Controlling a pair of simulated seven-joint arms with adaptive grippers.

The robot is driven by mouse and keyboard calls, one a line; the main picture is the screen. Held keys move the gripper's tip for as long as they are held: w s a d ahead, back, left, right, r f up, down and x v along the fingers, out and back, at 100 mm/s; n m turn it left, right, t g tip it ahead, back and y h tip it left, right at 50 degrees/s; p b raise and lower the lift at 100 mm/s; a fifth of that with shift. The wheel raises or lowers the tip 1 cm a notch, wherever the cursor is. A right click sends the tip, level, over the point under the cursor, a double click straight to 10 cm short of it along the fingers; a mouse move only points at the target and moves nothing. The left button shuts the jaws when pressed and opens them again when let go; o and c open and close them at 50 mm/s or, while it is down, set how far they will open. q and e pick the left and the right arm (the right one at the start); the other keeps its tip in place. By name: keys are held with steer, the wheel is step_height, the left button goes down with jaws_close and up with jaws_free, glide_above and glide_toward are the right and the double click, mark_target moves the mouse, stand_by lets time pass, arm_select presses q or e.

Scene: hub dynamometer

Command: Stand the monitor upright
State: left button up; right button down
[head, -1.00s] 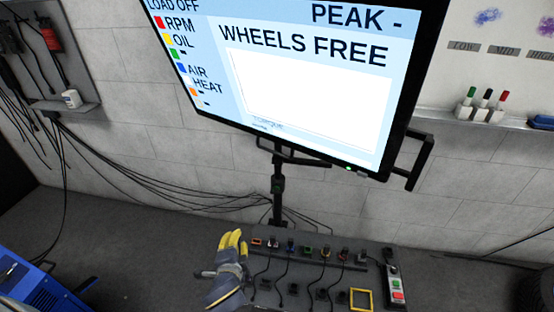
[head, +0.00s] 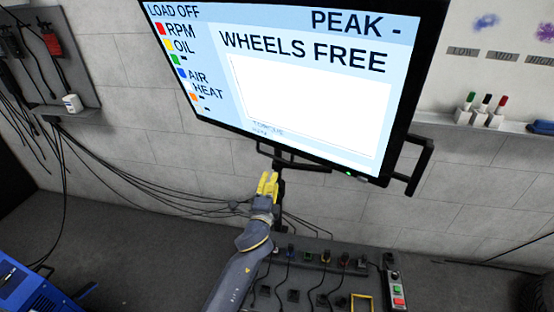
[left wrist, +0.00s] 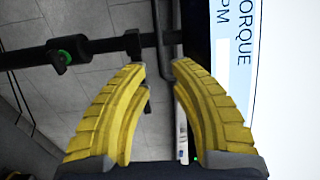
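The monitor (head: 290,85) is a large black-framed screen reading "WHEELS FREE". In the head view it is tilted, its lower edge sloping down to the right. It sits on a dark stand post (head: 279,203), partly hidden behind my left gripper. A black bar (head: 290,163) runs under its lower edge, and a side handle (head: 418,168) sticks out at its right. My left gripper (head: 267,178) has yellow fingers and is raised just below the monitor. In the left wrist view the fingers (left wrist: 164,70) are apart and empty, with the monitor (left wrist: 235,90) at right and the post with a green-centred knob (left wrist: 66,57) at left. My right gripper is not in view.
A dark panel (head: 325,290) with coloured plugs and cables stands below the monitor. A shelf with marker pens (head: 481,111) is on the wall at right. Cables (head: 150,185) hang along the wall at left. A blue machine (head: 35,290) is at lower left.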

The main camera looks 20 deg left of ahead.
mark_target(277, 159)
arm_select(q)
steer(key=w, duration=0.7)
steer(key=w+a+r, duration=0.1)
steer(key=w, duration=0.3)
steer(key=shift+w+a, duration=0.1)
steer(key=shift+w, duration=0.25)
steer(key=shift+o, duration=0.4)
jaws_close()
